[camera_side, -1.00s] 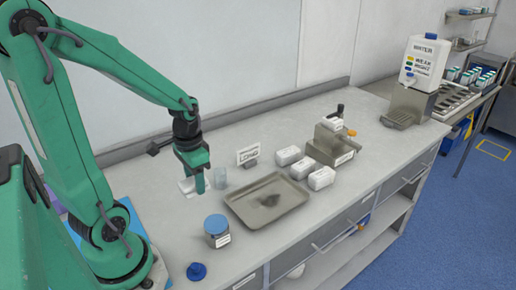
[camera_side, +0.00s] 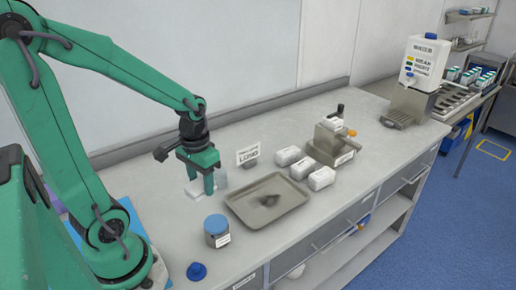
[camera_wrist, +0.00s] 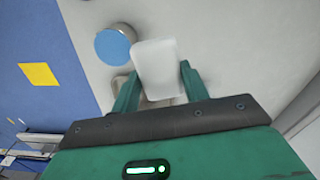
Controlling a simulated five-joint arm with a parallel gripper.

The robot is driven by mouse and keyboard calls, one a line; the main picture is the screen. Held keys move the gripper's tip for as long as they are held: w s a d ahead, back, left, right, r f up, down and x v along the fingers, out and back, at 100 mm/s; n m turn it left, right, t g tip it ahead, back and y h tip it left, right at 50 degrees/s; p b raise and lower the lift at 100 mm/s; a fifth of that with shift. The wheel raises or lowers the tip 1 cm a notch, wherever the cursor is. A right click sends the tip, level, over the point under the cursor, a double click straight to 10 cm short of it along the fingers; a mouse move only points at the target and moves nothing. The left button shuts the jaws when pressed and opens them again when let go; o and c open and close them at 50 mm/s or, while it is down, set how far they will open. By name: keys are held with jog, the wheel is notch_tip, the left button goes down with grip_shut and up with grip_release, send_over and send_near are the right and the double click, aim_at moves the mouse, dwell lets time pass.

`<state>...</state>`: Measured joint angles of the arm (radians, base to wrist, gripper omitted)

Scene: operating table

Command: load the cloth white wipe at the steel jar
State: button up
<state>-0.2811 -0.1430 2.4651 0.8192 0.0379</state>
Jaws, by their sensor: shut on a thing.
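My gripper (camera_side: 203,188) is at the left part of the bench, behind the steel jar and left of the tray. It is shut on the white wipe (camera_wrist: 158,65), a pale flat block between the two fingers in the wrist view. In the side view the wipe (camera_side: 192,190) shows partly beside the fingers, low over the bench; whether it touches the bench I cannot tell. The steel jar (camera_side: 217,241) is grey with a label and a round blue top, standing upright in front of my gripper. Its blue top also shows in the wrist view (camera_wrist: 112,46).
A blue lid-like disc (camera_side: 196,271) lies near the front edge. A steel tray (camera_side: 237,211) with a dark patch is right of the jar.

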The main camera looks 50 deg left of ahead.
jog(key=d+n, duration=0.1)
jog(key=d+r+n, duration=0.1)
jog(key=d, duration=0.1)
jog(key=d+r+n, duration=0.1)
jog(key=d+n, duration=0.1)
jog(key=shift+s+d+r+n, duration=0.15)
jog(key=shift+d+r+n, duration=0.05)
jog(key=shift+d+n, duration=0.4)
jog(key=shift+s+d+r+n, duration=0.1)
jog(key=shift+d+r+n, duration=0.05)
jog(key=shift+d+n, duration=0.4)
jog(key=shift+f, duration=0.15)
jog(key=shift+f, duration=2.85)
jog(key=shift+f, duration=0.35)
dwell(3.0)
